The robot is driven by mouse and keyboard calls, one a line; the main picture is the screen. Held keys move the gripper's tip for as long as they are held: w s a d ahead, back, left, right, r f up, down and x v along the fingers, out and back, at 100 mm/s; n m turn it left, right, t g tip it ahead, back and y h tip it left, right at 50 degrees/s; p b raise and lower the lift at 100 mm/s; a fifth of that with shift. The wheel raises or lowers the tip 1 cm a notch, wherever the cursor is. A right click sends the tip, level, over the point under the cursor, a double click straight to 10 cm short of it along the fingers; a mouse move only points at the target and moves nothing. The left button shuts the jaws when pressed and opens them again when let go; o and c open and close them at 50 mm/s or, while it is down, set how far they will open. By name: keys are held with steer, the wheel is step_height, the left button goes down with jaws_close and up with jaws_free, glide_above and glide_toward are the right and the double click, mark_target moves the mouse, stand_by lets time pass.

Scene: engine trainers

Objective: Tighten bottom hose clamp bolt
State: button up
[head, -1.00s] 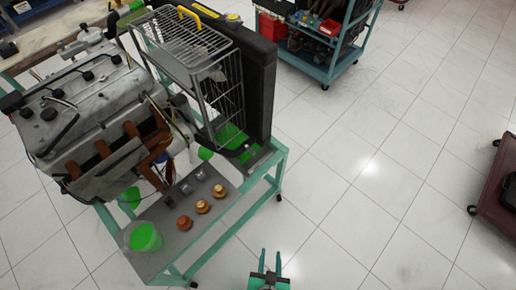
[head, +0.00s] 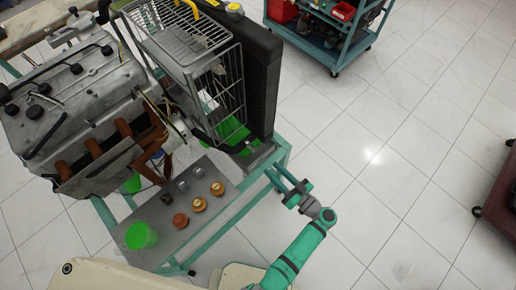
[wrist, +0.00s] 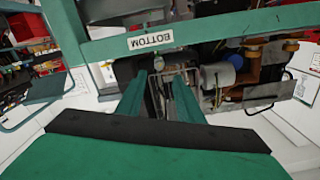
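The engine trainer stand (head: 215,230) has a teal frame and carries an engine (head: 75,105) and a dark radiator (head: 262,85). In the wrist view, which looks upside down, a "BOTTOM" label (wrist: 150,41) sits on a teal rail of the frame. A small round metallic part (wrist: 158,63) shows beside the label, between my fingertips in the picture; I cannot tell if it is the clamp bolt. My gripper (head: 290,188) is at the stand's right side by the radiator's foot. It also shows in the wrist view (wrist: 158,90), open, with a gap between its teal fingers.
A wire cage (head: 205,75) is beside the radiator. A teal tool cart (head: 335,50) is behind and a dark red cart (head: 497,195) at right. Floor between is clear.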

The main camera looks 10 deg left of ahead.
mark_target(255, 151)
steer(key=x, duration=1)
steer(key=shift+w+a+r, duration=0.2)
steer(key=shift+w+r, duration=0.1)
steer(key=shift+w, duration=0.1)
jaws_close()
